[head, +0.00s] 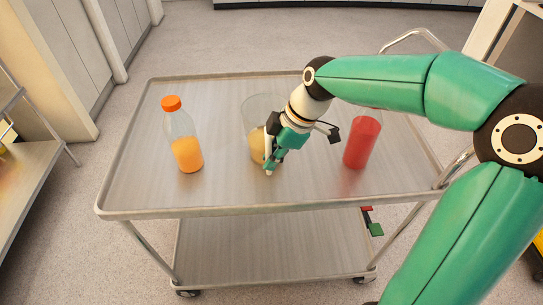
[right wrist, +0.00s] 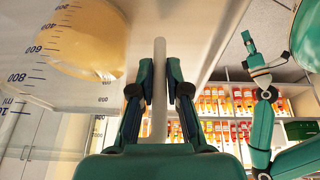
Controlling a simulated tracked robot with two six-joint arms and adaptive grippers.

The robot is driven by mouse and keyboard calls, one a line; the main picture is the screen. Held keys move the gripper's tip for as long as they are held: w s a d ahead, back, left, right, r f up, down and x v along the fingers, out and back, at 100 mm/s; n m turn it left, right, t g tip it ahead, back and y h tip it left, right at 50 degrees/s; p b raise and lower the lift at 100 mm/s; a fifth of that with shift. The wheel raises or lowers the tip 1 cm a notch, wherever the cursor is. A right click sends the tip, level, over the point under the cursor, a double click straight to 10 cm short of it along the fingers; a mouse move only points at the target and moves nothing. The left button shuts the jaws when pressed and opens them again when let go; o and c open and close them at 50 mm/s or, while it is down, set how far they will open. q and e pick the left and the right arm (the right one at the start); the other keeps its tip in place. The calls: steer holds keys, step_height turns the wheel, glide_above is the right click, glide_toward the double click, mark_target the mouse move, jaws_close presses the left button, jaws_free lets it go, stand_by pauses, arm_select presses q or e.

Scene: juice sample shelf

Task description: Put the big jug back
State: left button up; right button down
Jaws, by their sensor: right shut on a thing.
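The big jug (head: 256,145) is clear, with measuring marks and yellow-orange juice low inside. It is at the middle of the cart top (head: 215,185), partly hidden by my right gripper (head: 268,170). The jug (right wrist: 85,40) fills the upper left of the right wrist view, its scale numbers showing. My right gripper (right wrist: 158,90) is shut on the jug's pale bar-like handle (right wrist: 159,60). I cannot tell whether the jug's base touches the cart. My left gripper (right wrist: 248,42) shows small in the right wrist view, its fingers unclear; it is outside the head view.
An orange-capped bottle (head: 187,150) of orange juice stands left of the jug. A red-filled container (head: 362,140) stands to the right, its top partly behind my right arm. The cart's front left is bare. Shelves of coloured bottles (right wrist: 245,100) show in the right wrist view.

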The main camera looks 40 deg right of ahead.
steer(key=c, duration=1.2)
jaws_free()
steer(key=shift+o, duration=0.2)
steer(key=p+v, duration=0.1)
steer(key=v, duration=1.1)
steer(key=shift+a+r+p, duration=0.1)
steer(key=shift+p, duration=0.2)
